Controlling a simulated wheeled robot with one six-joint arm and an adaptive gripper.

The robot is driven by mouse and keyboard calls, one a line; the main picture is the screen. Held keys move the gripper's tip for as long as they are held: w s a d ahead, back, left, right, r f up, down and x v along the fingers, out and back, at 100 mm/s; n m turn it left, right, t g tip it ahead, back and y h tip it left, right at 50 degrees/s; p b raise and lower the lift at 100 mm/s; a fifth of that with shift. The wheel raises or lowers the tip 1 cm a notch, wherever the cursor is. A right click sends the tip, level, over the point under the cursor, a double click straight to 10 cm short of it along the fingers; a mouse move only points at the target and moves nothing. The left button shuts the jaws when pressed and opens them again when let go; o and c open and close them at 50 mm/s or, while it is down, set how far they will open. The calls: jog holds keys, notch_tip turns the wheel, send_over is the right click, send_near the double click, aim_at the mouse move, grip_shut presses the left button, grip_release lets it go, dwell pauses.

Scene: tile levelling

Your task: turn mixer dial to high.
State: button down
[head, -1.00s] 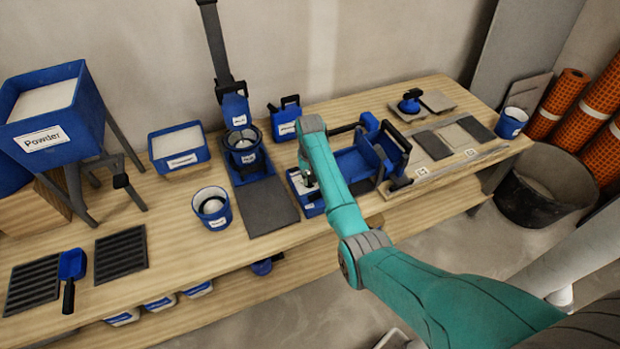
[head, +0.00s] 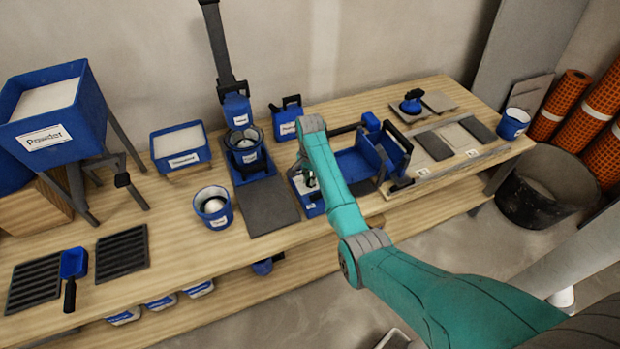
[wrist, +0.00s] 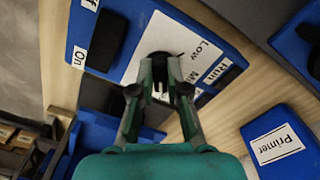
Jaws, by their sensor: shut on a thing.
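The mixer control box (head: 304,204) is blue with a white face and stands on the bench below the end of my arm. In the wrist view its panel (wrist: 185,35) fills the upper middle, with the words Low, Run and On readable. The dark dial (wrist: 160,56) shows only in part between my fingertips. My gripper (wrist: 160,78) is shut on the dial, above the white face. In the head view my gripper (head: 309,181) is mostly hidden by my arm. The dial's pointer and the High mark cannot be made out.
A black rocker switch (wrist: 105,40) sits beside the dial. The mixer (head: 237,108), with a bucket (head: 247,157) under it, stands left of the control box. A Primer container (wrist: 280,145) is nearby. A blue tray-like tool (head: 360,165) stands close on the right.

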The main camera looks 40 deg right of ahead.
dwell(0.4)
jog(key=c, duration=1.2)
grip_release()
jog(key=shift+o, duration=0.2)
notch_tip(320, 180, up, 12)
